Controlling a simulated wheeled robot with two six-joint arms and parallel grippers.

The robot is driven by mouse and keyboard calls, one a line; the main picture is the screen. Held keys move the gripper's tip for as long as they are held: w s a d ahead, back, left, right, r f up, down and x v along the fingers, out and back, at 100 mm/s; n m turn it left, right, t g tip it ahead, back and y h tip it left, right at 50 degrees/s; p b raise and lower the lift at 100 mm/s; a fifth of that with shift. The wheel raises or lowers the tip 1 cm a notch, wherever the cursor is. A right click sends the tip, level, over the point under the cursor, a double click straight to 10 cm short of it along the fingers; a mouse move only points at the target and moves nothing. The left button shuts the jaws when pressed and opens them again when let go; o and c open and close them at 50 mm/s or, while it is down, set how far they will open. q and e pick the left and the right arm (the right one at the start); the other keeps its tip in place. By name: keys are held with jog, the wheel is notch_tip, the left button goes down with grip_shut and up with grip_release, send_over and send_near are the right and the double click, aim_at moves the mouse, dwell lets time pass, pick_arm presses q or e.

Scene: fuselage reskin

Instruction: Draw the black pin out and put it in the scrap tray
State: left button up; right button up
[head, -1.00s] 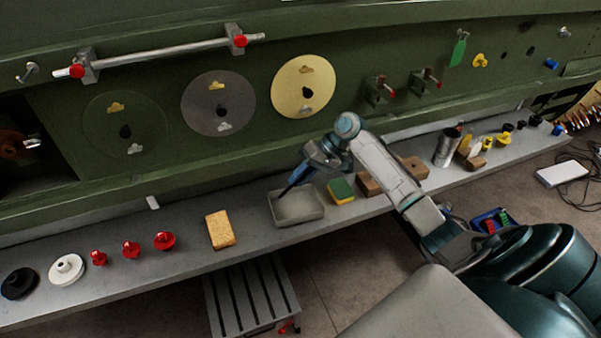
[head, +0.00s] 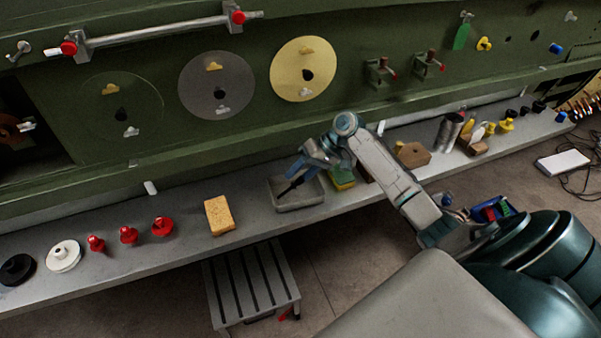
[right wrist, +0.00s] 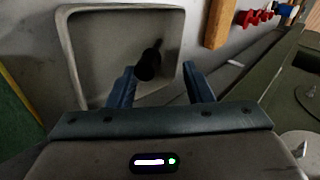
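The black pin (head: 289,188) is over the grey scrap tray (head: 273,201) on the bench in the head view, just below my right gripper (head: 301,168). In the right wrist view the pin (right wrist: 149,63) shows dark against the tray (right wrist: 88,55). My right gripper (right wrist: 163,82) has its two blue fingers spread. The pin lies close to the left finger, with a clear gap to the right finger. I cannot tell whether the pin touches the tray floor. My left gripper is not in view.
A tan sponge block (head: 219,215) lies left of the tray and a green-and-yellow sponge (head: 342,178) close on its right. Red knobs (head: 128,236) stand further left. The green fuselage panel (head: 150,165) rises behind the bench.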

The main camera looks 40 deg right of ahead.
jog(key=shift+s+d+r+b, duration=0.1)
jog(key=shift+d+r+b, duration=0.25)
jog(key=shift+d+b, duration=0.1)
jog(key=b+v, duration=0.3)
jog(key=v, duration=0.6)
jog(key=shift+r, duration=0.4)
jog(key=shift+s+f, duration=0.1)
jog(key=shift+f, duration=0.05)
